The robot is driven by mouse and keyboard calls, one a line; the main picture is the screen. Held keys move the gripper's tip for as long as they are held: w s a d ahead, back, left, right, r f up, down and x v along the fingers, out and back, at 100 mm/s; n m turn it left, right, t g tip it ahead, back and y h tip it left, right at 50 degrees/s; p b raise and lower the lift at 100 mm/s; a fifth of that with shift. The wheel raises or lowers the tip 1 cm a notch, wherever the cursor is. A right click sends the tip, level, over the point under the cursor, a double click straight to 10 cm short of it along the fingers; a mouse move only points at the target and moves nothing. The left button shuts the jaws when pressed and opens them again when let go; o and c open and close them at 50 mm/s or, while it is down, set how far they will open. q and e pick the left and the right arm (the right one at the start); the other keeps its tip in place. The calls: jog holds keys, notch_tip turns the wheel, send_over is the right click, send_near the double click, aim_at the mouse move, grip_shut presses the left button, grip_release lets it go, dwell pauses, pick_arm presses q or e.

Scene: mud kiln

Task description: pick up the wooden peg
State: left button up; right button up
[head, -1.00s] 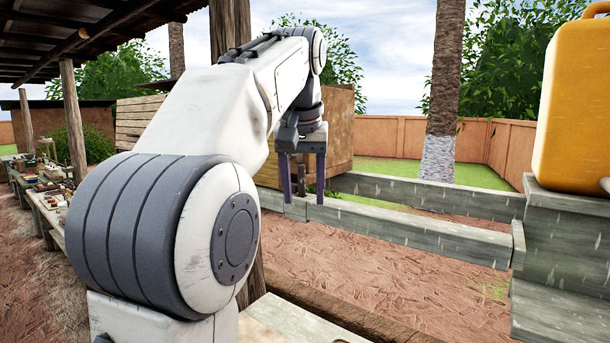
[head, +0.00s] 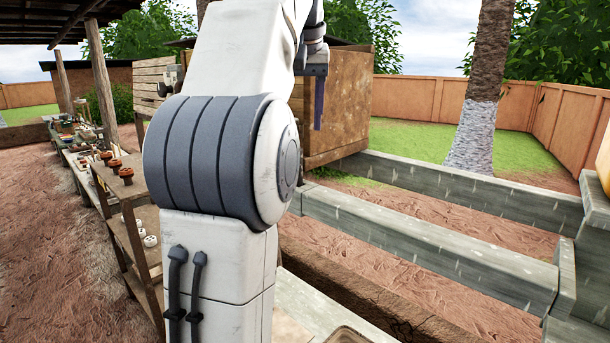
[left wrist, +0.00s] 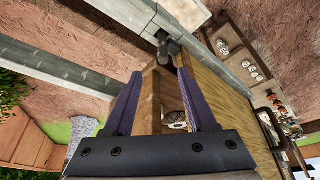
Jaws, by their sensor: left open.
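I cannot make out a wooden peg for certain in either view. My left gripper (head: 318,105) is raised in front of the wooden box, with its dark purple finger pointing down. It also shows in the left wrist view (left wrist: 158,82), where its two purple fingers are apart. No held object is visible between them; a wooden edge and a small pale round thing, too unclear to name, show behind. The big white and grey link of my left arm hides the middle of the head view. My right gripper is not in view.
A wooden shelf (head: 142,190) with clay pots and small white items stands left of my arm, before a long cluttered bench (head: 70,150). A large wooden box (head: 345,95) stands behind the gripper. Concrete beams (head: 430,240) cross the right side. Bare dirt lies at left.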

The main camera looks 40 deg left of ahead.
pick_arm(q)
jog(key=shift+s+x, duration=0.2)
jog(key=shift+x, duration=1.95)
jog(key=shift+s+x, duration=0.15)
jog(key=shift+x, duration=2.05)
jog(key=shift+a, duration=0.1)
grip_shut()
